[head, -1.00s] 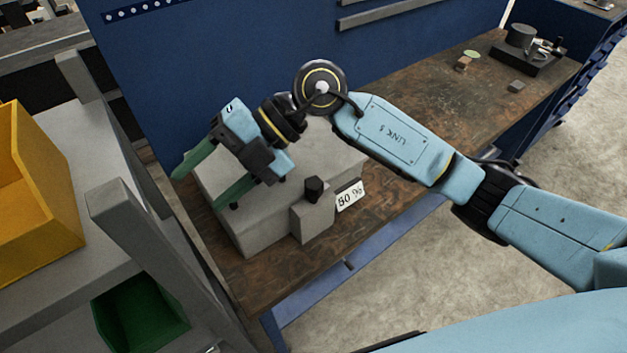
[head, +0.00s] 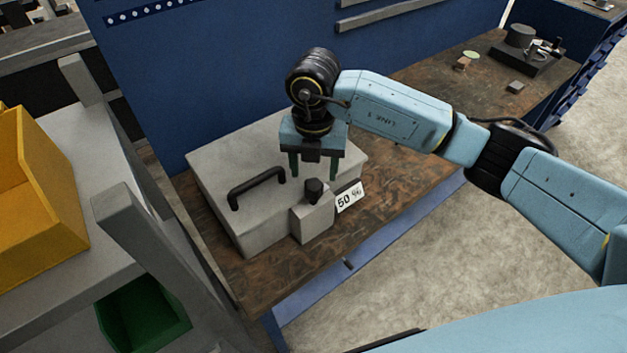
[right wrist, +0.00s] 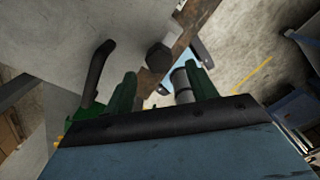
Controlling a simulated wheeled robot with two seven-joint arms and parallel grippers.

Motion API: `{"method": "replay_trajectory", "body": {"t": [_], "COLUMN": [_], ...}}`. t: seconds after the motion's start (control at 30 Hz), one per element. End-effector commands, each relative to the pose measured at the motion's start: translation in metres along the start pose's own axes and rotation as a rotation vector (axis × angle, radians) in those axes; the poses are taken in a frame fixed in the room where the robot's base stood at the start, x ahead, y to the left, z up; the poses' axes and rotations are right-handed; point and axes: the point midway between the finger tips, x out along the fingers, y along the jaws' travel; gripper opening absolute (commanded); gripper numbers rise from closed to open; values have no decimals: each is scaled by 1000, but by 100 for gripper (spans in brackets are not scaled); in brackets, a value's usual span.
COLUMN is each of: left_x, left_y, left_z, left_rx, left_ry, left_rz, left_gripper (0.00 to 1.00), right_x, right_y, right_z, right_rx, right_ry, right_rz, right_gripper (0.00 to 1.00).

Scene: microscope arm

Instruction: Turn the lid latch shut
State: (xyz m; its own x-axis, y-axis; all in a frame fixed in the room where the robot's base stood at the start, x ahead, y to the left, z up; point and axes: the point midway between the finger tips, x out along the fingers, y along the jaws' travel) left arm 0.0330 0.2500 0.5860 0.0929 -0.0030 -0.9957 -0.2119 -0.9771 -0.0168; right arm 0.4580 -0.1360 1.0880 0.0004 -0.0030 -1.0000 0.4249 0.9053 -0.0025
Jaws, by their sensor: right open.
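The lid latch is a black knob (head: 314,188) on a grey block at the front of the grey box (head: 222,165). The box lid carries a black bar handle (head: 256,187). My right gripper (head: 313,174) is open and empty, pointing down just behind and above the knob. In the right wrist view the knob (right wrist: 158,56) shows ahead of the two green fingers (right wrist: 160,92), and the handle (right wrist: 97,68) is at the left. I cannot tell how far above the knob the fingertips are. My left gripper is not in view.
The box stands on a worn brown workbench (head: 420,90) against a blue panel. A white "50 %" tag (head: 349,197) is beside the knob block. A grey shelf with a yellow bin (head: 40,190) and a green bin (head: 145,318) stands at the left.

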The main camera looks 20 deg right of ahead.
Motion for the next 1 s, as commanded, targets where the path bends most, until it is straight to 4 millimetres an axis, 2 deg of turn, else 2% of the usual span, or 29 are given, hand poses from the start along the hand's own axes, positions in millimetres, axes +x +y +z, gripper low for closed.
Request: {"method": "replay_trajectory", "body": {"t": [0.1, 0.3, 0.7, 1.0], "left_x": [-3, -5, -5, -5], "left_y": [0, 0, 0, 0], "left_z": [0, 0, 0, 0], "left_rx": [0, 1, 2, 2], "left_ry": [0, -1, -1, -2], "left_rz": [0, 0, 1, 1], "left_gripper": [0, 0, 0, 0], "right_x": [23, 46, 53, 52], "right_y": [0, 1, 1, 1], "right_z": [-1, -1, 0, 0], "right_rx": [0, -2, -2, -2], "right_ry": [4, 2, 0, 1], "right_rz": [-1, 2, 2, 2], "right_gripper": [57, 57, 56, 16]}}
